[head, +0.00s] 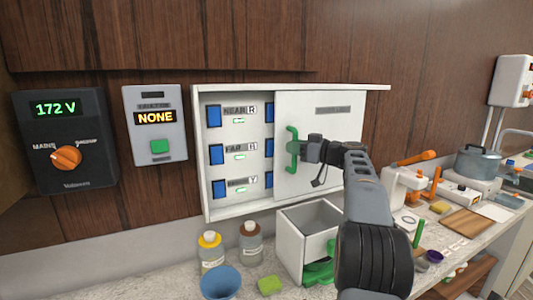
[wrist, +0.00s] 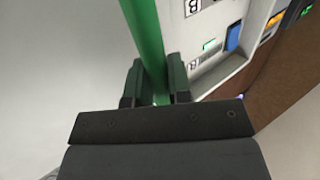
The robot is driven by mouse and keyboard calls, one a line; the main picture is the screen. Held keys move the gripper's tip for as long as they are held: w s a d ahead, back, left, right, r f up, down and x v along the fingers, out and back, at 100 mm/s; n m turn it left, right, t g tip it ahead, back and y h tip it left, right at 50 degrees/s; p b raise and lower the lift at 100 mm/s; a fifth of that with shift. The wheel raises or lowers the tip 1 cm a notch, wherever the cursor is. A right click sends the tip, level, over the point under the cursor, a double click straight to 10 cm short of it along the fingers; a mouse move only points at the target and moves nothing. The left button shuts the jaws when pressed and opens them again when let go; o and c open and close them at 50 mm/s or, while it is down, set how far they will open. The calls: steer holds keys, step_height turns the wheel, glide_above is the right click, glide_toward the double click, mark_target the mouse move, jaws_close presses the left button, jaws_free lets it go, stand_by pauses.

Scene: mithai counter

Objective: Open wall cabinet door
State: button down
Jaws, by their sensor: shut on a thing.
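The white wall cabinet (head: 230,208) hangs on the wood wall, with blue switches and small green lights showing in its left half. Its white door panel (head: 335,118) covers the right half. A green handle (head: 291,150) stands upright at the door's left edge. My gripper (head: 298,151) is at the handle, and my arm comes in from the lower right, hiding part of the door. In the wrist view the green handle (wrist: 146,45) runs between the two dark fingers of my gripper (wrist: 155,85), which are shut on it.
A white open box (head: 297,239) with a green handle stands below the cabinet. Two bottles, a blue cup (head: 221,282) and a yellow-green sponge (head: 270,285) are on the counter. A meter with an orange knob (head: 66,158) hangs at left. A pot (head: 478,161) stands at right.

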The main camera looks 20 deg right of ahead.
steer(key=d+p, duration=0.7)
steer(key=d, duration=0.5)
steer(key=shift+d, duration=0.1)
steer(key=c, duration=1.1)
jaws_free()
steer(key=b+v, duration=0.3)
steer(key=v, duration=1)
steer(key=shift+s+d, duration=0.2)
steer(key=shift+s, duration=0.1)
